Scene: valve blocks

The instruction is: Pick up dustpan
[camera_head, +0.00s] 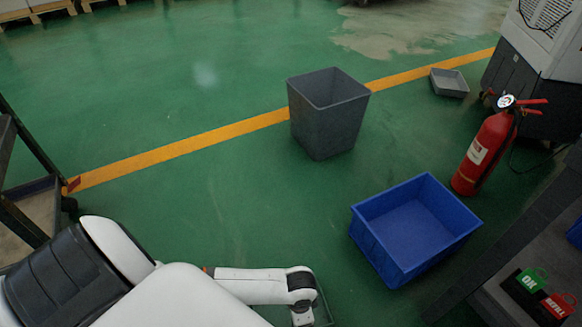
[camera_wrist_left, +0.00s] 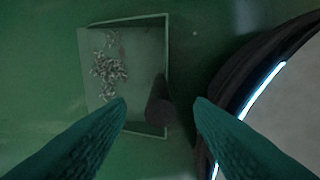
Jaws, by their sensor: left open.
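The dustpan (camera_wrist_left: 140,50) lies on the green floor in the left wrist view, a shallow square pan with small metallic-looking debris (camera_wrist_left: 108,68) in its left part. Its dark, round handle (camera_wrist_left: 160,102) points up towards the camera near the pan's lower right. My left gripper (camera_wrist_left: 161,106) is open, with its two green fingers spread to either side of the handle in the picture; I see no contact. In the head view, the end of my left arm is at the bottom edge, and a thin edge of the dustpan (camera_head: 324,308) shows beside it. My right gripper is out of view.
A grey bin (camera_head: 326,130) stands on the floor ahead, and a blue crate (camera_head: 375,250) sits to the right. A red fire extinguisher (camera_head: 484,150) and a small grey tray (camera_head: 449,84) are farther right. A dark rack (camera_head: 35,205) stands at left. Open floor lies between.

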